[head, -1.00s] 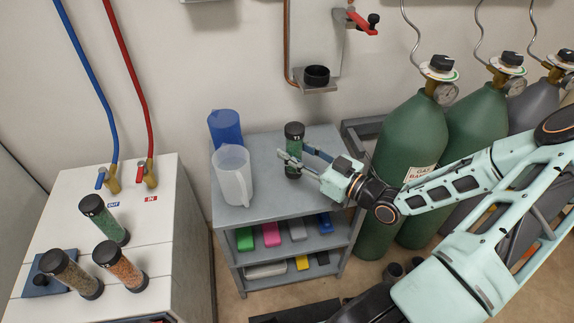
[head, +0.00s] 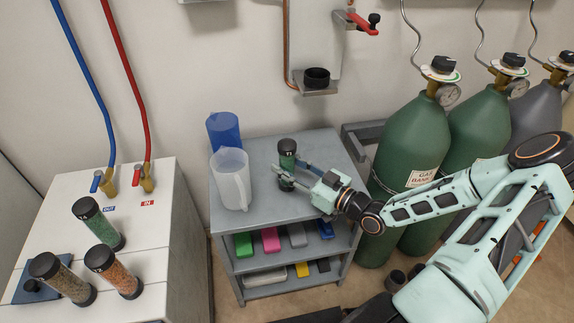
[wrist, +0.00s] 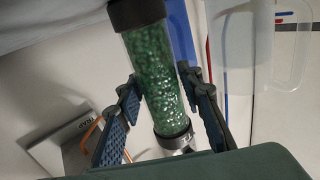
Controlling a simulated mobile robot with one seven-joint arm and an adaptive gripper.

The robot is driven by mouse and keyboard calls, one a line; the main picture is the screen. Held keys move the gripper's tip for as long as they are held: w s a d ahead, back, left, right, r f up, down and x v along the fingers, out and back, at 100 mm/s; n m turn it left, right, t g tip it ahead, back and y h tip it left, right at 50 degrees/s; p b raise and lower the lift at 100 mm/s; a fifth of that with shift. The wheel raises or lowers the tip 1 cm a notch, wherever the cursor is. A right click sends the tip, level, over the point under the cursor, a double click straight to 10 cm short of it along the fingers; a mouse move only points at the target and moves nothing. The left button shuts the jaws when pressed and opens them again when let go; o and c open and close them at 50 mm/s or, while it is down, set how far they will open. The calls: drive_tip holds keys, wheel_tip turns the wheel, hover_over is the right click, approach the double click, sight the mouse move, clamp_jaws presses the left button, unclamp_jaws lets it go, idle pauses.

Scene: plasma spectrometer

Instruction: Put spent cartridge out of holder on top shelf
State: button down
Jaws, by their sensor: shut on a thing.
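The spent cartridge (head: 287,162), a clear tube of green pellets with black end caps, stands upright at the top shelf (head: 265,207) of the grey cart. I cannot tell whether its base touches the shelf. My gripper (head: 281,176) is shut on its lower part from the right. The wrist view shows the green-filled tube (wrist: 158,85) between the two finger pads of my gripper (wrist: 163,95). The black ring holder (head: 316,77) on the wall bracket is empty.
A clear jug (head: 231,180) and a blue jug (head: 224,130) stand left of the cartridge on the top shelf. Green gas cylinders (head: 412,140) stand at the right. Several cartridges, one of them green (head: 97,222), are on the white cabinet (head: 150,235). The shelf's front is clear.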

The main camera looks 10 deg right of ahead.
drive_tip(key=c, duration=1.4)
unclamp_jaws()
drive_tip(key=shift+o, duration=0.2)
drive_tip(key=shift+r, duration=0.1)
drive_tip(key=p+v, duration=0.2)
drive_tip(key=v, duration=1)
drive_tip(key=shift+s+r, duration=0.1)
